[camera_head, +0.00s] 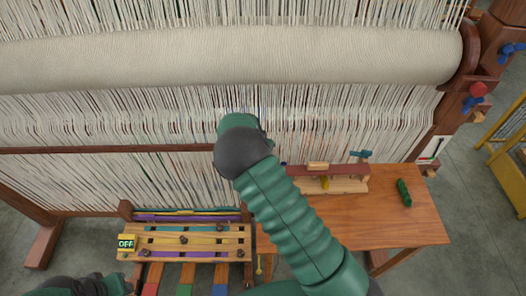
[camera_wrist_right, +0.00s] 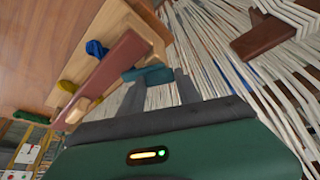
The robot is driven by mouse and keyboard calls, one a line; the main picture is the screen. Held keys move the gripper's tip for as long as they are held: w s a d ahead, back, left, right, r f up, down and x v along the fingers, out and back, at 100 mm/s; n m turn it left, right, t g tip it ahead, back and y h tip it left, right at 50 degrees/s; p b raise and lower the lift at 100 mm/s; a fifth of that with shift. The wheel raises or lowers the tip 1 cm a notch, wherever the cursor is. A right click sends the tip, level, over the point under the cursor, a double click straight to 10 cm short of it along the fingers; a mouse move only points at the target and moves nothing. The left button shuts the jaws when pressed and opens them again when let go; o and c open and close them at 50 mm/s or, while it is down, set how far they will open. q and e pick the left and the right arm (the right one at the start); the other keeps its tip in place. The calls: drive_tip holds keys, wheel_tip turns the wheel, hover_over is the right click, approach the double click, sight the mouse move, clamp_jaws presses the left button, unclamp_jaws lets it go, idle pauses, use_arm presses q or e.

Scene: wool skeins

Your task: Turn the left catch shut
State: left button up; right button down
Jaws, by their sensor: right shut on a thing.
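The wooden block with a red-brown bar (camera_head: 318,171) stands on the small table. In the right wrist view the bar (camera_wrist_right: 112,72) runs away to the lower left. The teal left catch (camera_wrist_right: 150,74) sits at the bar's near end, between the tips of my right gripper (camera_wrist_right: 160,82), which is shut on it. In the head view my right arm hides this gripper and most of that end.
The table (camera_head: 400,229) carries a green object (camera_head: 403,192) at its right. The loom's threads (camera_head: 350,120) hang close behind the block. A yellow slatted panel (camera_head: 190,240) with an OFF sign (camera_head: 126,244) is at the lower left. Blue (camera_wrist_right: 96,48) and yellow (camera_wrist_right: 65,86) knobs stick out of the block.

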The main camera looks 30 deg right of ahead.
drive_tip(key=m, duration=0.2)
drive_tip(key=shift+w+m+g+h, duration=0.3)
drive_tip(key=shift+m+g, duration=0.1)
drive_tip(key=shift+r+m+g+b, duration=0.1)
drive_tip(key=shift+m+g+b, duration=0.65)
drive_tip(key=shift+m, duration=0.75)
drive_tip(key=c, duration=1.1)
unclamp_jaws()
drive_tip(key=shift+o, duration=1.3)
